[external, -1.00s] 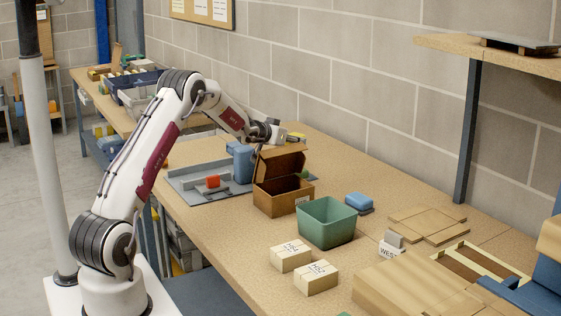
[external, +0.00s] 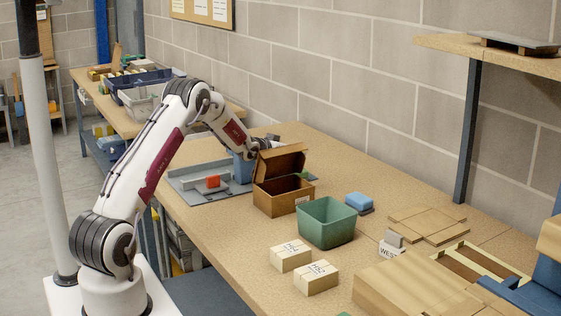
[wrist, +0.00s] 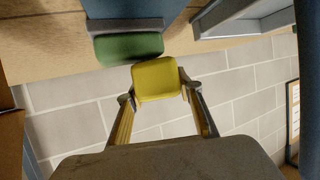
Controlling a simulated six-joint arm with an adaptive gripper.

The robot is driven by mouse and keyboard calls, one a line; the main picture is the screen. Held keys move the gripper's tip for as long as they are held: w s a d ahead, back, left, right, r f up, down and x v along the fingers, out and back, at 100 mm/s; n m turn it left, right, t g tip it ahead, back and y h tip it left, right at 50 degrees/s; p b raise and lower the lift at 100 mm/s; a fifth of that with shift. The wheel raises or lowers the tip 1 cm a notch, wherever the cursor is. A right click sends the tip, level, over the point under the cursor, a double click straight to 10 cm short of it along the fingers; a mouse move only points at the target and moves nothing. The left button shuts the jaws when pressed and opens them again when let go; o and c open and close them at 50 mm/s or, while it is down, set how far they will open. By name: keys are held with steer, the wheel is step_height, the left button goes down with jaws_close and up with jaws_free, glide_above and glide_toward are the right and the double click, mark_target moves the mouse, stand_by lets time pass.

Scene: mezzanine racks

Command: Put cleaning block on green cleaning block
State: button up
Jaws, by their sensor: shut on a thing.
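My gripper (wrist: 160,100) is shut on a yellow cleaning block (wrist: 156,80), held between its two fingertips in the wrist view. A green cleaning block (wrist: 128,47) is just above and left of it in that picture, against the end of a blue upright thing (wrist: 125,14). The yellow and green blocks look close; I cannot tell whether they touch. In the external view my gripper (external: 262,146) is at the open brown box's raised lid, which partly hides it. I cannot make out either block at the gripper there.
The open brown box (external: 284,201) stands in front of my gripper, and a blue container (external: 243,170) is left of it on a grey tray (external: 188,185) with a red block (external: 213,181). A green bin (external: 327,224) and a blue sponge-like block (external: 359,201) are nearer right.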

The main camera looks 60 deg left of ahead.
steer(key=shift+f, duration=0.3)
steer(key=o, duration=1.2)
steer(key=shift+r, duration=0.25)
steer(key=shift+v, duration=6)
